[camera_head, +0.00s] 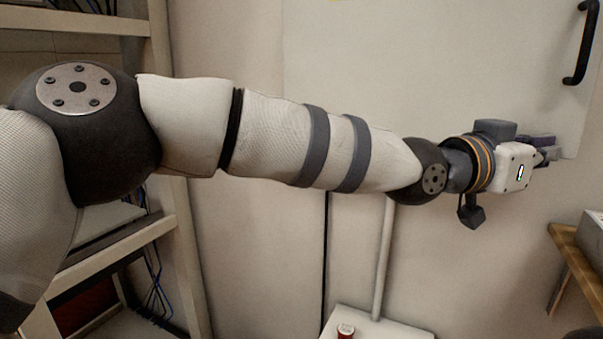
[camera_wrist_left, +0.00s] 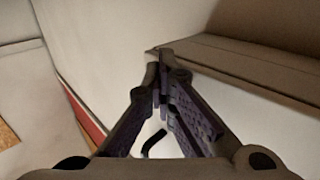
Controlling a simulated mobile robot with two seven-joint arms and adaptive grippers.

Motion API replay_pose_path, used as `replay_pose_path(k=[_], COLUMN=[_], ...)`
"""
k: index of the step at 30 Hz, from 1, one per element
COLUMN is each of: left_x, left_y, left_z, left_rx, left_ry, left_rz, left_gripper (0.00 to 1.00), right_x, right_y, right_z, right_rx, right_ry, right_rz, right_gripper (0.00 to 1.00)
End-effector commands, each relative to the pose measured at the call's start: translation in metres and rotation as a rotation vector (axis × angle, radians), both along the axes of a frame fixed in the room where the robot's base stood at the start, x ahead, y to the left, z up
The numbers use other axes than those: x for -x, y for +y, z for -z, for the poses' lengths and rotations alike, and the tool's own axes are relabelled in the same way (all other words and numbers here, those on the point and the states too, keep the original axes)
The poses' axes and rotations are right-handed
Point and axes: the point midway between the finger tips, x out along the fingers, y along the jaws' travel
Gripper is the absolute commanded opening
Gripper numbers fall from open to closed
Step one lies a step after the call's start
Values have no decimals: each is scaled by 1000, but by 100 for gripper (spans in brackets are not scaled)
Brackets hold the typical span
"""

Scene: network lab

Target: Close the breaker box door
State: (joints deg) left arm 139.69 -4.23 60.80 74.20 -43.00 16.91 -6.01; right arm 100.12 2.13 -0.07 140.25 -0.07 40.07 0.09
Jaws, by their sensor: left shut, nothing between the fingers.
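The breaker box door (camera_head: 430,70) is a large pale panel at the upper right in the head view, with a black bar handle (camera_head: 581,42) near its right edge. My left arm reaches across from the left. My left gripper (camera_head: 550,152) is shut and empty near the door's lower right edge; whether it touches the door I cannot tell. In the left wrist view the closed fingers (camera_wrist_left: 160,80) point at pale surfaces, with a brown-grey ledge to the right. How far the door stands open is unclear. My right gripper is not in view.
A rack with shelves and blue cables (camera_head: 155,285) stands at the left. Below the arm is a white surface (camera_head: 400,330) with a red can (camera_head: 345,332) and a pale pole (camera_head: 383,260). A wooden table edge (camera_head: 570,255) with a grey box (camera_head: 592,235) is at the right.

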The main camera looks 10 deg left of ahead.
Motion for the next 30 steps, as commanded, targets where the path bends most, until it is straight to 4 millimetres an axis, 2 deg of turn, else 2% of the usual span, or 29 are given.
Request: replay_pose_path(k=[22,30], left_x=[-4,6], left_y=[3,1], left_z=[-5,-8], left_rx=[11,6], left_ry=[-6,-9], left_rz=[-9,-5], left_gripper=[0,0], right_x=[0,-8], right_y=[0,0], right_z=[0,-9], right_rx=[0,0], right_ry=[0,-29], right_rz=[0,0], right_gripper=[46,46])
